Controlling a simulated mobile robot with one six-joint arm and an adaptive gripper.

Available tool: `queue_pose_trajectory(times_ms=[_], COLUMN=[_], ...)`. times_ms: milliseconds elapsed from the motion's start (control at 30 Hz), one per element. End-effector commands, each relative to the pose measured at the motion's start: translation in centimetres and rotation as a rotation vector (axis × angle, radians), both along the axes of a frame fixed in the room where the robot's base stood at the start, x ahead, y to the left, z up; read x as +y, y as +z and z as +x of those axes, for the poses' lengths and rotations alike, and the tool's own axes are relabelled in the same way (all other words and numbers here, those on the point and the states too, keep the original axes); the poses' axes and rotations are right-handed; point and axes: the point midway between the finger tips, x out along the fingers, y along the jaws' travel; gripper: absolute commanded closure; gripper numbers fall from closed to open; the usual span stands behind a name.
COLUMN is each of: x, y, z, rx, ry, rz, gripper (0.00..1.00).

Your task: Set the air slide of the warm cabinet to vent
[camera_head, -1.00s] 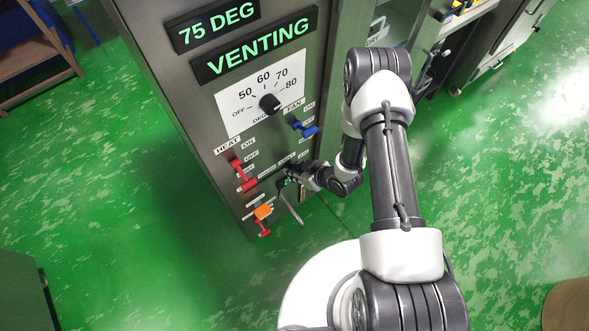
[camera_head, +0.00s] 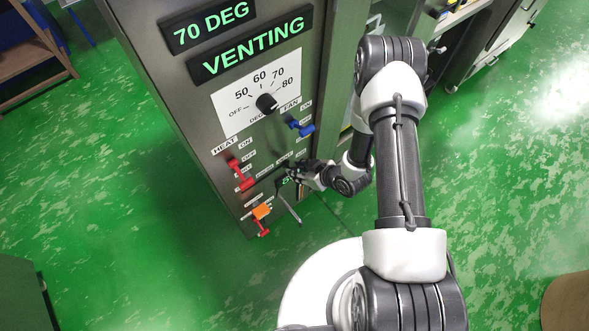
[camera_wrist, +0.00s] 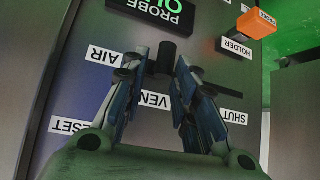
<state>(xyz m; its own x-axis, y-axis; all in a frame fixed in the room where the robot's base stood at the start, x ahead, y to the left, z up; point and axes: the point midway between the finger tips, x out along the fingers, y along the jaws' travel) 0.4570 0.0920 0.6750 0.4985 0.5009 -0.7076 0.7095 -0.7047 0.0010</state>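The warm cabinet (camera_head: 165,95) shows a green "VENTING" display (camera_head: 250,51) and "70 DEG" (camera_head: 211,28). In the wrist view, the AIR label (camera_wrist: 104,55), VENT label (camera_wrist: 158,101) and SHUT label (camera_wrist: 232,116) are on its panel. A dark knob (camera_wrist: 178,48), apparently the air slide's, stands at the fingertips. My gripper (camera_wrist: 162,65) is at the panel, its fingertips apart on either side of the knob's lower part. I cannot tell whether they touch it. In the head view my gripper (camera_head: 296,172) is small and hides part of the air slide.
An orange block (camera_head: 261,212) sits at the holder below.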

Motion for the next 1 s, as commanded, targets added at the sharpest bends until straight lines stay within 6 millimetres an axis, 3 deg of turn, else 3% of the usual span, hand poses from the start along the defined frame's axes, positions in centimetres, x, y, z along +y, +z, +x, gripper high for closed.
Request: queue_pose_trajectory(times_ms=[200, 400, 1000], x=[-2.6, -4.1, -4.4], y=[3.5, 5.6, 6.2], z=[-2.3, -3.8, -4.4], rx=[-0.001, -0.001, -0.001], ry=[-0.006, -0.004, -0.001], rz=[0.000, 0.000, 0.000], gripper=[0.74, 0.74, 0.74])
